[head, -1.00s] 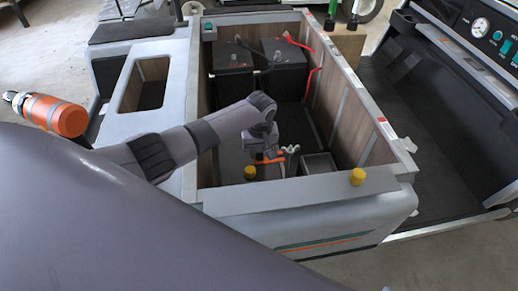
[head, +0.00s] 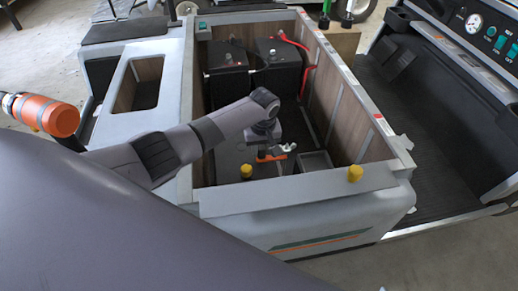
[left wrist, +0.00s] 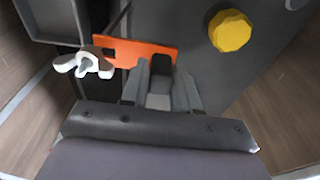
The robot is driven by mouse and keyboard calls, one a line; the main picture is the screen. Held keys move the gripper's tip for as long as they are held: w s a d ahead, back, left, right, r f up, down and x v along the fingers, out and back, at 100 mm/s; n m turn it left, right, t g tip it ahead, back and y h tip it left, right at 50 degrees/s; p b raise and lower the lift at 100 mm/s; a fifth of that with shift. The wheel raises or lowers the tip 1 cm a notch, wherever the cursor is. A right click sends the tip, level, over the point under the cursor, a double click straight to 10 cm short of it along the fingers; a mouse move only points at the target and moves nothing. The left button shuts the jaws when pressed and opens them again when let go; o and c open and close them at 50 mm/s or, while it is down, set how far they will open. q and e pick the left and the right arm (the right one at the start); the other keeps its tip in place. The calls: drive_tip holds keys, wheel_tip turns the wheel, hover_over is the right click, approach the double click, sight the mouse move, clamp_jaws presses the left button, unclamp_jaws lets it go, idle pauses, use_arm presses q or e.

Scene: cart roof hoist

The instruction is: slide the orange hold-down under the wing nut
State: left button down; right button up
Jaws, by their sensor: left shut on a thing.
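The orange hold-down (left wrist: 135,52) is a flat plate inside the open box of the cart, and it also shows in the head view (head: 270,157). My left gripper (left wrist: 160,75) is shut on its near edge. The pale wing nut (left wrist: 84,62) is at the plate's left end in the left wrist view, and it also shows in the head view (head: 288,147). The plate's left end meets or overlaps the wing nut in the wrist picture; I cannot tell whether it lies under it. My right gripper is not in view.
The box has wooden walls (head: 335,105) and a grey front rim (head: 290,190). Two black batteries (head: 229,83) stand at its back. A yellow knob (left wrist: 230,30) is right of the plate in the wrist view. A small grey tray (head: 315,161) is beside the wing nut.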

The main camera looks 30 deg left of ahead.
sight(270, 157)
use_arm(q)
drive_tip(key=shift+w+d+b, duration=0.5)
drive_tip(key=shift+d, duration=0.15)
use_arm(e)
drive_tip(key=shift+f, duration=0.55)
use_arm(q)
drive_tip(key=shift+w+d, duration=0.1)
drive_tip(key=shift+d, duration=0.05)
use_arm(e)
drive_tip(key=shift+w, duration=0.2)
use_arm(q)
drive_tip(key=c, duration=0.8)
unclamp_jaws()
drive_tip(key=shift+o, duration=0.2)
drive_tip(key=shift+d, duration=0.1)
